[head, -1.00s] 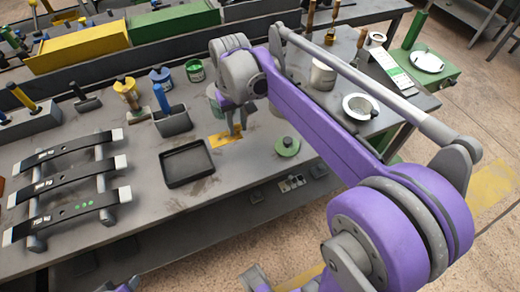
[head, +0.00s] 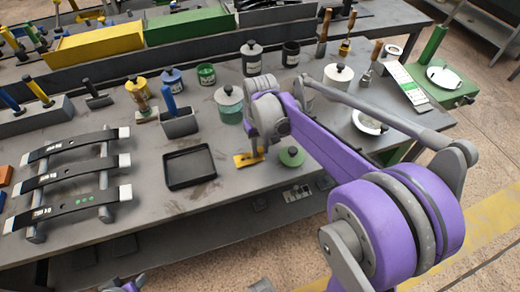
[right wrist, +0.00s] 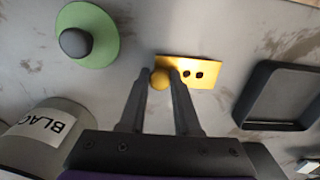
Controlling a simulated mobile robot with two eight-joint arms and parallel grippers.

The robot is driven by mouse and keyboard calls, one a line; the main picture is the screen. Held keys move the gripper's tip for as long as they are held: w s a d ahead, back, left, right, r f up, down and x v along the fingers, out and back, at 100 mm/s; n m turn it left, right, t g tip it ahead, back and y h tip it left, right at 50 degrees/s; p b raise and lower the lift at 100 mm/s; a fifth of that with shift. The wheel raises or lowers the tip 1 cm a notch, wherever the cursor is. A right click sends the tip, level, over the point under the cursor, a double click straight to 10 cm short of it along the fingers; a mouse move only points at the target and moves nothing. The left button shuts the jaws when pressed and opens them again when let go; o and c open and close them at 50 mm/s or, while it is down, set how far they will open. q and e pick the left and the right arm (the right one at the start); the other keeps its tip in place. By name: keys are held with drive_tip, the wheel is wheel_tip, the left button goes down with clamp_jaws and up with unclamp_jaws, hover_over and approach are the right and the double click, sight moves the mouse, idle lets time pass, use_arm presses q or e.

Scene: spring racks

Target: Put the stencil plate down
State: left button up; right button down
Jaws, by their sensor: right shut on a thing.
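The stencil plate (head: 246,160) is a small yellow plate with dark holes and a round yellow knob. In the right wrist view the plate (right wrist: 203,73) shows its holes to the right of the fingers. My right gripper (head: 257,150) is shut on the knob, its two fingers (right wrist: 160,82) on either side of it. The plate is at or just above the grey bench (head: 225,205); I cannot tell whether it touches. My left gripper does not show clearly; only a bit of purple arm is at the bottom edge.
A black tray (head: 189,184) lies left of the plate, and a green disc with a knob (head: 291,157) lies close on its right. A labelled grey can (right wrist: 45,130) stands near the gripper. A rack with black springs (head: 75,171) is at the left. Bare bench lies in front of the plate.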

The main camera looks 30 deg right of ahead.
sight(260, 149)
drive_tip(key=shift+f, duration=0.5)
drive_tip(key=shift+f, duration=0.1)
drive_tip(key=c, duration=0.6)
unclamp_jaws()
drive_tip(key=shift+r, duration=0.3)
wheel_tip(260, 149, up, 11)
drive_tip(key=p, duration=0.1)
drive_tip(key=s+a+f+n+t, duration=0.1)
drive_tip(key=s+a+f, duration=0.2)
drive_tip(key=s, duration=0.2)
drive_tip(key=s+a+f+t, duration=0.2)
drive_tip(key=s+a+f, duration=0.2)
drive_tip(key=s, duration=0.1)
drive_tip(key=s+a+f+n+t, duration=0.1)
drive_tip(key=s+a+f+t, duration=0.1)
drive_tip(key=s+a+f, duration=0.1)
drive_tip(key=shift+s+a+f+n, duration=0.15)
drive_tip(key=shift+s+f, duration=0.1)
drive_tip(key=shift+s, duration=0.4)
drive_tip(key=shift+s+f+n, duration=0.15)
drive_tip(key=shift+s+f, duration=0.1)
drive_tip(key=shift+s, duration=0.35)
